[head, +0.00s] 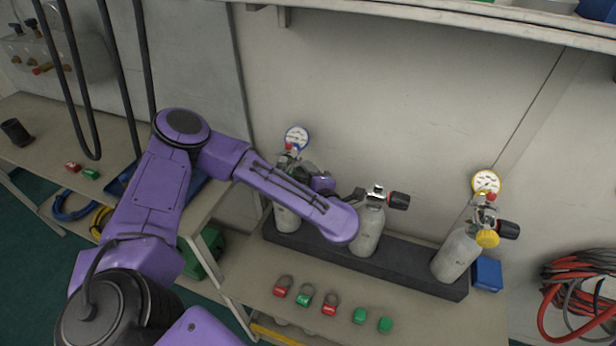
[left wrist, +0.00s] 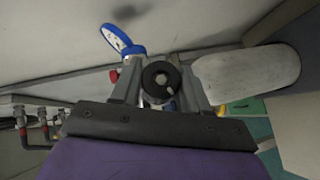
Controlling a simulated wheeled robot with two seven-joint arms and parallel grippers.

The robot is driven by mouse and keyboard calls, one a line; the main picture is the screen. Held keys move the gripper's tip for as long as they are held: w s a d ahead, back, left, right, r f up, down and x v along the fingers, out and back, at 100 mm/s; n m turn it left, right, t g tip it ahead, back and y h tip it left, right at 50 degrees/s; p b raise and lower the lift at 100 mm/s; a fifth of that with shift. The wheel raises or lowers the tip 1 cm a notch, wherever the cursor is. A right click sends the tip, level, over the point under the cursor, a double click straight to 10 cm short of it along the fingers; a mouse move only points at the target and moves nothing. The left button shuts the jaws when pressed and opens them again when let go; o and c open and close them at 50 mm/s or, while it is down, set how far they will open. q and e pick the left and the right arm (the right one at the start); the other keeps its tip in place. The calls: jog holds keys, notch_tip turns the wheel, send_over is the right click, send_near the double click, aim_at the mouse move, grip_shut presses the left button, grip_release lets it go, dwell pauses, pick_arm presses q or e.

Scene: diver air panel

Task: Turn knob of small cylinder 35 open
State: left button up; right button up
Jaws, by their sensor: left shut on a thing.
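The left cylinder (head: 286,219) has a blue-rimmed gauge (head: 296,138); the gauge also shows in the left wrist view (left wrist: 122,38). The middle cylinder (head: 367,232) and the right cylinder (head: 455,256) have black knobs facing right. No number 35 is readable. My left gripper (left wrist: 160,82) is shut on the left cylinder's round black knob (left wrist: 161,76), with one finger on each side. In the head view my forearm partly hides this cylinder's valve. My right gripper is out of view.
The right cylinder carries a yellow-rimmed gauge (head: 486,182) and a yellow cap (head: 487,239). Several red and green tags (head: 304,297) lie in front of the rack. A blue box (head: 487,273) stands right of it. A shelf (head: 430,14) overhangs the back wall.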

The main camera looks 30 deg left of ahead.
pick_arm(q)
jog(key=shift+f+y, duration=0.15)
jog(key=shift+y, duration=0.15)
jog(key=shift+n+t+y+b, duration=0.3)
jog(key=shift+n+t+b, duration=0.2)
jog(key=shift+t+b, duration=0.1)
jog(key=n+y+b, duration=0.2)
jog(key=n+b, duration=0.1)
jog(key=b, duration=0.2)
jog(key=n+y+b, duration=0.3)
jog(key=b, duration=0.3)
jog(key=n+t+y+b, duration=0.1)
jog(key=n+y+b, duration=0.2)
jog(key=b, duration=0.3)
jog(key=shift+f, duration=0.35)
jog(key=shift+r+n+y+b, duration=0.25)
jog(key=shift+n+y+b, duration=0.25)
jog(key=shift+n+b, duration=0.3)
jog(key=o, duration=1)
jog(key=shift+w, duration=0.1)
